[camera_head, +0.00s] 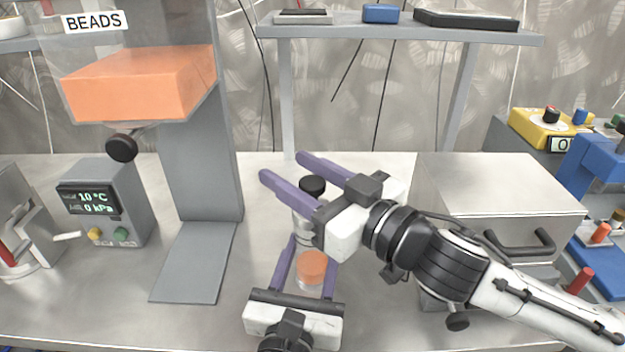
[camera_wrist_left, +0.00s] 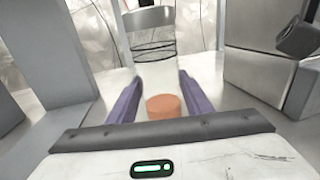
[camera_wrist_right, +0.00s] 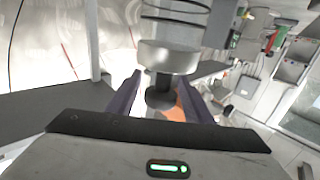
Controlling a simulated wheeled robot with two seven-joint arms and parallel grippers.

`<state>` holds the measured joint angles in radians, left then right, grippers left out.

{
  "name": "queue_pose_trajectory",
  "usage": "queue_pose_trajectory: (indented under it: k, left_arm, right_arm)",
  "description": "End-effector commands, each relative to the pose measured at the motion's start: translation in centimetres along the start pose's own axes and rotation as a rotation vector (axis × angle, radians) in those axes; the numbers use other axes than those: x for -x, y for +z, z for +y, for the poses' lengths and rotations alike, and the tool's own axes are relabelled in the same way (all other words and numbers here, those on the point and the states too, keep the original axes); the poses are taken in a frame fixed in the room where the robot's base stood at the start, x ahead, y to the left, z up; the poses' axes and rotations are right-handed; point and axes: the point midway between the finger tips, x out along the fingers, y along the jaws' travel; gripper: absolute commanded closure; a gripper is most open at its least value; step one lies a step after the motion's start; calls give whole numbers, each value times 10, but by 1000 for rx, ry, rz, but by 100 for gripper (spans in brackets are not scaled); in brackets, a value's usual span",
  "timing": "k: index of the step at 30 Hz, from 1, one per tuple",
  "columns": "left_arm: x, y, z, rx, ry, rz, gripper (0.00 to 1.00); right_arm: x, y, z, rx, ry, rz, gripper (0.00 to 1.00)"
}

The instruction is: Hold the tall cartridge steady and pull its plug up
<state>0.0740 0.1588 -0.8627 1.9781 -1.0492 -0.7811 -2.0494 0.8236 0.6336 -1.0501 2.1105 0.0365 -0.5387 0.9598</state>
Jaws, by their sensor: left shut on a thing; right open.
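The tall cartridge (camera_head: 313,268) stands upright on the bench, a clear tube with orange fill low inside; it also shows in the left wrist view (camera_wrist_left: 162,107). My left gripper (camera_head: 312,250) is shut on its body from the near side. The plug (camera_head: 312,185) sits at the cartridge's top, with a black knob, a grey disc and dark rings, clearest in the right wrist view (camera_wrist_right: 167,58). My right gripper (camera_head: 283,166) is open, its fingers on either side of the knob, with gaps showing. It hides part of the tube's upper body.
A beads hopper (camera_head: 140,85) on a grey stand is at the left, beside a display box (camera_head: 105,205). A metal box (camera_head: 500,185) with a handle is at the right, behind my right arm. A shelf (camera_head: 400,30) spans the back.

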Motion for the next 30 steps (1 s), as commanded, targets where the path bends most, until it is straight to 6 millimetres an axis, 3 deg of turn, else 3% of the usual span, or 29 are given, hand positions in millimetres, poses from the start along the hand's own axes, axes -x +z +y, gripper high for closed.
queue_pose_trajectory:
  k: [15, 21, 30]
  left_arm:
    - [0, 0, 0, 0, 1, 1, 81]
    - [0, 0, 0, 0, 0, 1, 81]
    - [0, 0, 0, 0, 0, 0, 81]
  right_arm:
    - [98, 2, 0, 1, 1, -4, 53]
    - [114, 0, 0, 1, 1, -1, 53]
    - [117, 0, 0, 1, 0, 0, 53]
